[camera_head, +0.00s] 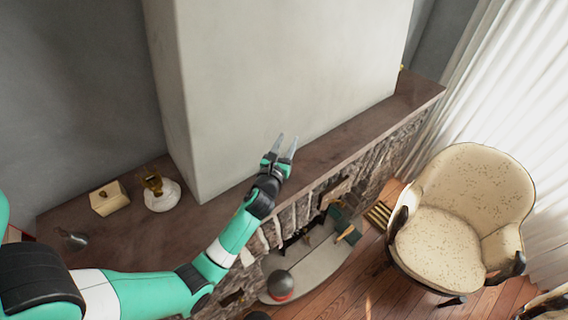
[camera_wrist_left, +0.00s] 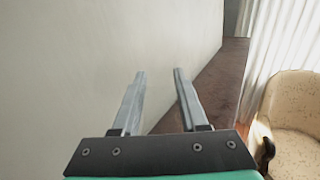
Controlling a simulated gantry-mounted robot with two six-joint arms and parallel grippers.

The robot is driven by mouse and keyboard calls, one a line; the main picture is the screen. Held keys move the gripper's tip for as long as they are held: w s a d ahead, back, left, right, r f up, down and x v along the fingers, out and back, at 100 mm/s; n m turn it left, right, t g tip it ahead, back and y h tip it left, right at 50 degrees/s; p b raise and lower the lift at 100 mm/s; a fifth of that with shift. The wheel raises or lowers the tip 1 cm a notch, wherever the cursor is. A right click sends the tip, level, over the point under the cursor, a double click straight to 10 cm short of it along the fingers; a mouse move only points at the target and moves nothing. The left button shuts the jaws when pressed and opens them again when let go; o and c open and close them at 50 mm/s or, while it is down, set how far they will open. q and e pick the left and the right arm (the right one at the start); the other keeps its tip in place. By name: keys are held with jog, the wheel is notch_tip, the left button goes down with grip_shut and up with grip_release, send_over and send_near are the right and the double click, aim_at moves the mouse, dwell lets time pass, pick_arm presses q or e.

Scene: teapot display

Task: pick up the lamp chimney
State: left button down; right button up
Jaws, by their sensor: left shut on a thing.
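My left gripper (camera_head: 285,143) is over the mantel shelf, in front of the pale chimney breast. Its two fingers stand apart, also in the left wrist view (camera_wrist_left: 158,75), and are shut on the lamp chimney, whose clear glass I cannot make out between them. A white lamp base (camera_head: 162,197) with a brass burner (camera_head: 153,182) stands upright on the shelf at the left, with no glass visible on it. My right gripper is not in view.
The brown mantel shelf (camera_head: 335,137) runs along the chimney breast (camera_head: 290,70). A cream box (camera_head: 109,198) and a small dark glassy object (camera_head: 75,241) are on its left part. Below are a fireplace, a dark ball (camera_head: 280,284) and an armchair (camera_head: 440,245). The shelf's right part is clear.

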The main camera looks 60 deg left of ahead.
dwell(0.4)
pick_arm(q)
jog(key=shift+r+p, duration=0.35)
jog(key=shift+r, duration=0.25)
notch_tip(320, 180, up, 3)
jog(key=shift+d+f+p, duration=0.1)
jog(key=shift+d+p, duration=0.05)
jog(key=shift+p, duration=0.6)
jog(key=s+d+r+p, duration=0.2)
jog(key=d+r, duration=0.2)
jog(key=d, duration=0.2)
jog(key=s+d+r+p, duration=0.1)
jog(key=s+d+r, duration=0.2)
jog(key=d+r, duration=0.2)
jog(key=shift+s+d+p, duration=0.3)
jog(key=shift+d+p, duration=0.1)
jog(key=shift+d, duration=0.4)
